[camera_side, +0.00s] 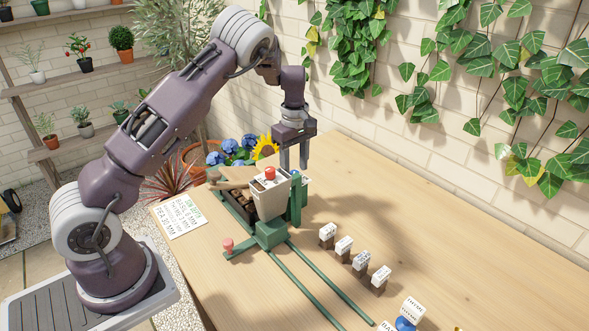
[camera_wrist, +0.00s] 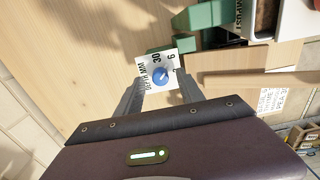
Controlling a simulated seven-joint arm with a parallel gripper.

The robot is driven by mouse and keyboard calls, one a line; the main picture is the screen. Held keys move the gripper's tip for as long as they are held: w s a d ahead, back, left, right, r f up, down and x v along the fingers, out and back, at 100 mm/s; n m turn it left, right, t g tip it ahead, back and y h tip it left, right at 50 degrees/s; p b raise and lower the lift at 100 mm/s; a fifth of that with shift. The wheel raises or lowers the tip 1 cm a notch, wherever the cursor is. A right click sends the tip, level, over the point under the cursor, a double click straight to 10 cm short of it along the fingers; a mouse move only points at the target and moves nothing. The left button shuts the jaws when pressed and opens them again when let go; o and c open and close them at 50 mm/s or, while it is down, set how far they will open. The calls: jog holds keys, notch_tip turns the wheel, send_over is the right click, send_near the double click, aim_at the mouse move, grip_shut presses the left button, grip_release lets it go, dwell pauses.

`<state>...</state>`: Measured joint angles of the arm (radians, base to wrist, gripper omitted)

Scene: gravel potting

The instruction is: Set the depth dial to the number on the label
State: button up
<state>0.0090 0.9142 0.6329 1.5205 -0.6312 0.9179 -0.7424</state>
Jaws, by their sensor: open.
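The depth dial is a blue knob (camera_wrist: 160,76) on a white plate (camera_wrist: 146,84) marked "DEPTH MM", with 30 and 6 legible. In the side view a blue spot of the knob (camera_side: 295,172) shows just below my gripper (camera_side: 293,160). My gripper is open, pointing down above the dial, with its fingers (camera_wrist: 158,86) on either side of the knob in the wrist view. I cannot tell whether they touch it or which number it points to. The white depth label (camera_side: 181,215) lies at the table's left edge, listing seeds with depths in mm; its print is small.
A pale hopper (camera_side: 269,196) with a red knob stands on a green carriage (camera_side: 270,236) beside the dial. Green rails (camera_side: 318,288) run toward the front. Several small labelled blocks (camera_side: 361,261) stand right of them.

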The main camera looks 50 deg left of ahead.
jog(key=shift+f, duration=0.7)
grip_shut()
jog(key=shift+m, duration=0.3)
jog(key=m, duration=0.3)
jog(key=shift+m, duration=2.6)
grip_release()
